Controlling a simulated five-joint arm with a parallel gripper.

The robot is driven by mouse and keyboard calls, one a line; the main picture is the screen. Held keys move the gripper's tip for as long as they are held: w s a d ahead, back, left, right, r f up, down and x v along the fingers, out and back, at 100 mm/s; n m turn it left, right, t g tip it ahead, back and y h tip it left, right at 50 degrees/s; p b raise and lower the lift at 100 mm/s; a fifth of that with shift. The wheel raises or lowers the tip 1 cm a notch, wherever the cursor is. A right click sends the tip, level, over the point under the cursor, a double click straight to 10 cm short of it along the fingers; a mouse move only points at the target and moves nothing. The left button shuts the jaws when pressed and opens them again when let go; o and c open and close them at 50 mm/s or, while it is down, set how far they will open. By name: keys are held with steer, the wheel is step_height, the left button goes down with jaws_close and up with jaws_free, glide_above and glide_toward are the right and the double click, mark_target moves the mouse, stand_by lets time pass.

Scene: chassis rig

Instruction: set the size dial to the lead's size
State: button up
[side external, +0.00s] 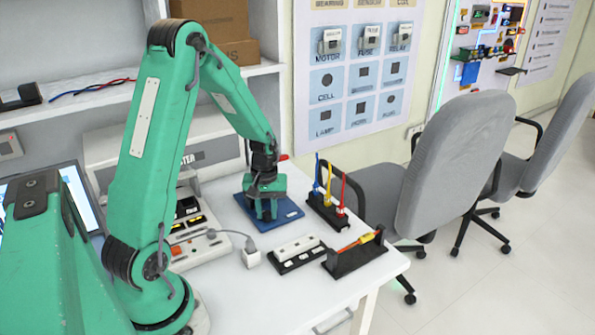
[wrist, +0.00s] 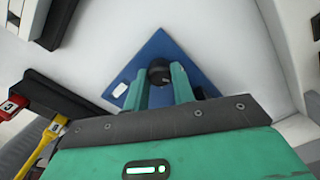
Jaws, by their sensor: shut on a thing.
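A blue plate (side external: 288,216) lies flat on the white bench; it also shows in the wrist view (wrist: 150,52) with a small white label. The size dial, a dark round knob (wrist: 159,72), stands on this plate. My gripper (side external: 266,212) points down over the plate with its fingers on either side of the knob, shut on it. The dial's setting cannot be read. A lead (side external: 358,242) with a yellow-orange body and red wire lies across a black holder (side external: 343,264) at the bench's front right. Its size cannot be read.
A black rack (side external: 325,215) with upright blue, yellow and red leads stands right of the plate. A black block with a white top (side external: 297,247) and a grey plug on a cable (side external: 250,256) sit in front. A tester unit stands left.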

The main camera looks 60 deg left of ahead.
mark_target(268, 212)
steer(key=m, duration=0.5)
steer(key=shift+m, duration=0.4)
steer(key=shift+r, duration=0.1)
steer(key=o, duration=1)
steer(key=shift+r, duration=3.85)
steer(key=shift+d, duration=0.1)
